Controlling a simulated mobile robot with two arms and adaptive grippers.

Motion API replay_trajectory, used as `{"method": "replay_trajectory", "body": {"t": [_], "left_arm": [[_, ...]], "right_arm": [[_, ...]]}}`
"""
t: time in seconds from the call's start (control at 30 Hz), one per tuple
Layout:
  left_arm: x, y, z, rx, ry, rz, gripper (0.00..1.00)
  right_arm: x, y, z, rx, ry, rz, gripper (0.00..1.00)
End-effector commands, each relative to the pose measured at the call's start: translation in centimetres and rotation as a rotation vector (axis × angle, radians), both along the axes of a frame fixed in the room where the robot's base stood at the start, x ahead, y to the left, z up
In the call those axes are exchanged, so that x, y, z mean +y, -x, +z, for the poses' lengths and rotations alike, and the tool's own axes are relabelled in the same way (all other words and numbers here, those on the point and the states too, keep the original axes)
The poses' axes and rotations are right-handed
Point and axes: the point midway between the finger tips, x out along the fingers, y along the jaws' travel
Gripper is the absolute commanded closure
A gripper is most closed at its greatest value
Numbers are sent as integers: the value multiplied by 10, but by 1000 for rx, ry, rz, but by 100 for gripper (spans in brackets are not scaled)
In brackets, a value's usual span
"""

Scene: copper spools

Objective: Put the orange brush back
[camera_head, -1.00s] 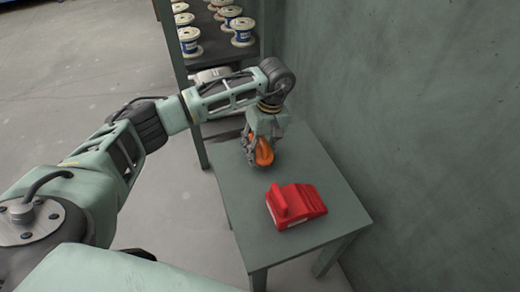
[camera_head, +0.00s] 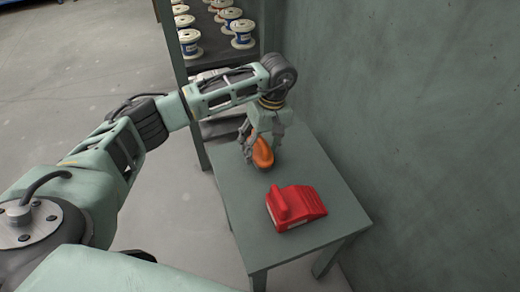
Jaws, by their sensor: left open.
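The orange brush (camera_head: 263,153) is on the far part of the small grey-green table (camera_head: 235,200). My left gripper (camera_head: 259,148) is right above and around the far side of the brush, with its fingers open. The fingers partly hide the brush. I cannot tell whether a finger still touches it. My right gripper is not in view.
A red object with a raised handle (camera_head: 296,207) sits on the near half of the table. A shelf with several wire spools (camera_head: 190,41) stands behind the table. A wall (camera_head: 420,120) borders the right side. Open floor (camera_head: 70,90) lies at left.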

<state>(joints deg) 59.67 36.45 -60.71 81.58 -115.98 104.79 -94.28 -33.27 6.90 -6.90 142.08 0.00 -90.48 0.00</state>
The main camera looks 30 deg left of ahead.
Motion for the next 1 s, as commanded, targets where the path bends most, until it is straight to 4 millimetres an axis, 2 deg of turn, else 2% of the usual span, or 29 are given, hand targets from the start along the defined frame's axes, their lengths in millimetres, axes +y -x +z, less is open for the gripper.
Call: {"method": "replay_trajectory", "body": {"t": [0.03,0.27,0.33,0.43,0.6,1.0], "left_arm": [[-1,-2,14,-5,-1,-1,38],[-6,-8,64,-4,-2,-1,38],[-8,-10,76,-3,-1,0,38],[-9,-11,90,-3,-2,0,38],[-11,-12,102,-1,-1,0,38],[-11,-12,102,-1,-1,0,38]], "right_arm": [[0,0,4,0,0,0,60],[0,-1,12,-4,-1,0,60],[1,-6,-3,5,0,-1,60],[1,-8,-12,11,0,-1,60],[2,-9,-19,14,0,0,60],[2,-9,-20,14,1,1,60]]}}
